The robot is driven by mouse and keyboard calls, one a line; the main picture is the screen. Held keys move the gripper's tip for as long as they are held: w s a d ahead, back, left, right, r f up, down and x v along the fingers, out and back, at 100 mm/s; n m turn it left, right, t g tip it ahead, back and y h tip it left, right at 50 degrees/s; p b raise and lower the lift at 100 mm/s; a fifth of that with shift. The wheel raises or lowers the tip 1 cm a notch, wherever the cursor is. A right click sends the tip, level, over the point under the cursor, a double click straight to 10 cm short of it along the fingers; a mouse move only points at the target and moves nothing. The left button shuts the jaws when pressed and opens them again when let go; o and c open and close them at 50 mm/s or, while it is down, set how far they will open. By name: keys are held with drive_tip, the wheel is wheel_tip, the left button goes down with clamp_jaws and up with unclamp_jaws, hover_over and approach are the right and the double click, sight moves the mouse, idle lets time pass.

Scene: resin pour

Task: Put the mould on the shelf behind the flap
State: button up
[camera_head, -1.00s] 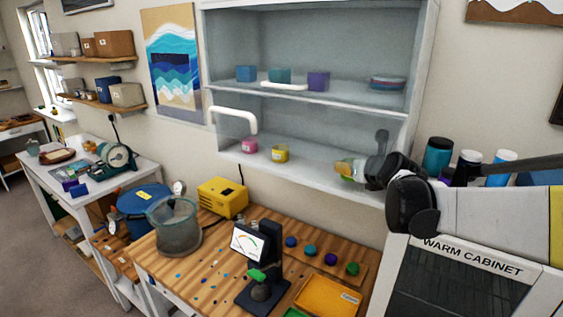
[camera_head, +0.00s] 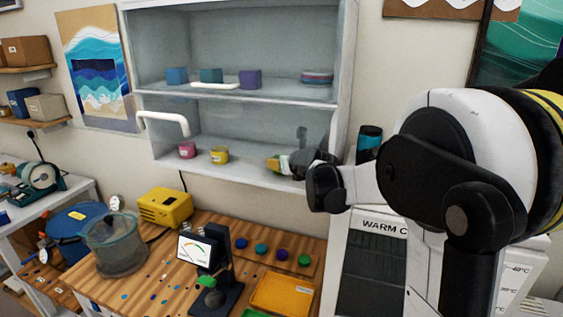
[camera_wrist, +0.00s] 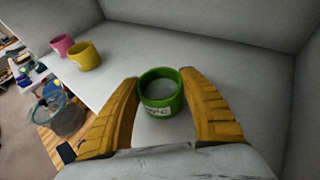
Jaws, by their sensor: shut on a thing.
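The mould (camera_wrist: 161,92) is a small round green cup with a pale inside and lettering on its front. In the wrist view it is between the two yellow fingers of my gripper (camera_wrist: 160,100), which is shut on it. In the head view my gripper (camera_head: 276,163) is at the right part of the cabinet's lower shelf (camera_head: 235,172); the mould is mostly hidden there. I cannot tell whether the mould touches the shelf. A white handle (camera_head: 163,118) stands out at the lower compartment's left; the flap's panel is hard to make out.
A pink cup (camera_head: 187,150) and a yellow cup (camera_head: 219,155) stand on the lower shelf, left of my gripper. Several coloured blocks and a stack of discs (camera_head: 317,76) are on the upper shelf. The cabinet's right side wall (camera_head: 342,80) is close to my gripper.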

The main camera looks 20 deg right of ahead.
drive_tip(key=o, duration=1.2)
drive_tip(key=shift+w+f, duration=0.1)
drive_tip(key=shift+f, duration=0.05)
drive_tip(key=shift+r, duration=0.3)
drive_tip(key=p+v, duration=0.1)
drive_tip(key=v, duration=0.6)
drive_tip(key=shift+s, duration=0.3)
